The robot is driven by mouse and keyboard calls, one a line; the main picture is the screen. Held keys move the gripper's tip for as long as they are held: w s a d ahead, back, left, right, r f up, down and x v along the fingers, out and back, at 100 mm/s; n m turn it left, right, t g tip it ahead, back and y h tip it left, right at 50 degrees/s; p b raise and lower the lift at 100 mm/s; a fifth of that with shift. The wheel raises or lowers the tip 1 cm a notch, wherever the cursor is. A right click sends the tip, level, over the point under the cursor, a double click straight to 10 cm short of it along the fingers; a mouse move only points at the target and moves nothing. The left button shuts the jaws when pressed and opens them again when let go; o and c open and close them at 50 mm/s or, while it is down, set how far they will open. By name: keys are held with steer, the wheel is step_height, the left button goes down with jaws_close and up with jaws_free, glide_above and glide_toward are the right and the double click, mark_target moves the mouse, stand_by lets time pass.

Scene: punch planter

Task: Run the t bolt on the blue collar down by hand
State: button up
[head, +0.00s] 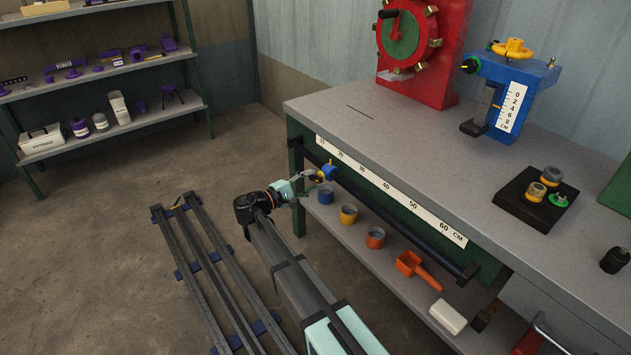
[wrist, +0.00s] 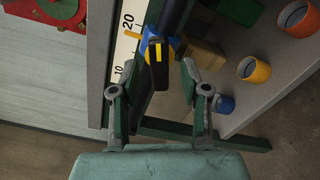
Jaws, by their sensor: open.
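The blue collar (head: 328,172) sits on the dark rail along the bench front, near the low end of the scale. It also shows in the wrist view (wrist: 149,44), partly covered by a black bar with a yellow stripe (wrist: 158,55), which looks like the t bolt's head. A yellow pointer (wrist: 133,35) reaches from the collar onto the scale. My gripper (head: 309,177) is at the collar's outer side. In the wrist view my gripper (wrist: 172,76) is open, its fingers on either side of the bar's near end. I cannot tell whether they touch it.
The dark rail (head: 400,220) runs along the bench edge below the white scale strip (head: 388,188). The lower shelf holds a blue cup (head: 326,195), a yellow cup (head: 348,215), an orange cup (head: 375,237) and an orange scoop (head: 418,268).

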steer(key=shift+x, duration=1.4)
jaws_close()
steer(key=shift+m+b, duration=0.4)
steer(key=shift+b, duration=0.1)
steer(key=shift+f+m+b, duration=0.1)
steer(key=shift+m+b, duration=0.6)
steer(key=shift+m, duration=0.3)
steer(key=m+b, duration=0.2)
steer(key=m, duration=0.1)
steer(key=shift+m+b, duration=0.3)
steer(key=shift+b, duration=0.05)
steer(key=m+b, duration=0.4)
steer(key=shift+m, duration=0.4)
steer(key=shift+m+b, duration=0.6)
steer(key=shift+m, duration=0.2)
